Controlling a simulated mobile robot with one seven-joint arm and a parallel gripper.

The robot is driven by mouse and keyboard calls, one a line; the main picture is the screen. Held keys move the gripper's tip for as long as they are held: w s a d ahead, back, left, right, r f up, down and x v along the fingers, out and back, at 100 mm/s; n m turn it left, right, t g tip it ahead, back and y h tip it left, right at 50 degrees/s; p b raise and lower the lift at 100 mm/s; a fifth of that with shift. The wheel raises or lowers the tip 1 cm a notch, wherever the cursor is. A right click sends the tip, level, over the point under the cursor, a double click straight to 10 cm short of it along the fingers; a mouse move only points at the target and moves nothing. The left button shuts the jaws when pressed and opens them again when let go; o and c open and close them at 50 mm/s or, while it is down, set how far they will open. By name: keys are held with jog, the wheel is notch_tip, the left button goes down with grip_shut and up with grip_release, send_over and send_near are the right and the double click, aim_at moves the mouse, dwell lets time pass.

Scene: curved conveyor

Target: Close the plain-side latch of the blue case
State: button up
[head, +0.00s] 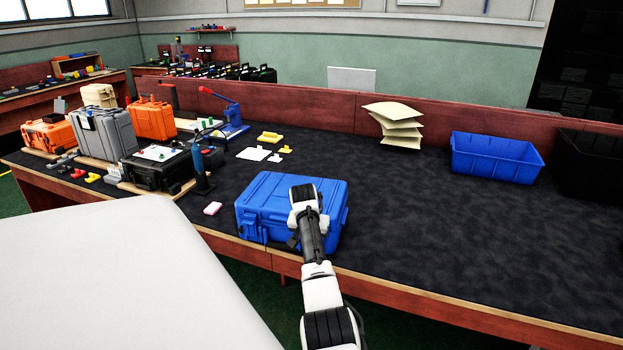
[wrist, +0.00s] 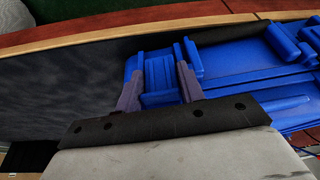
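The blue case (head: 265,195) lies flat near the table's front edge in the head view, with its lid down. My arm crosses in front of it and hides part of its front and right side. In the wrist view the case (wrist: 235,68) fills the upper right. My gripper (wrist: 158,78) is open there, with one finger on each side of a ribbed blue latch (wrist: 160,70) on the case. The latch lies between the fingers, and I cannot tell whether they touch it. Whether the latch is fully seated is not clear. In the head view my fingers are mostly hidden.
A small pink-white block (head: 213,208) lies left of the case. A black case (head: 150,170), a grey case (head: 105,132) and orange cases (head: 153,119) stand further left. The tabletop right of the case is clear.

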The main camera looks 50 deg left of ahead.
jog(key=o, duration=0.4)
jog(key=b+v, duration=0.2)
jog(key=v, duration=1.1)
jog(key=shift+s+d+r+b, duration=0.1)
jog(key=shift+r+b, duration=0.25)
jog(key=shift+b, duration=0.05)
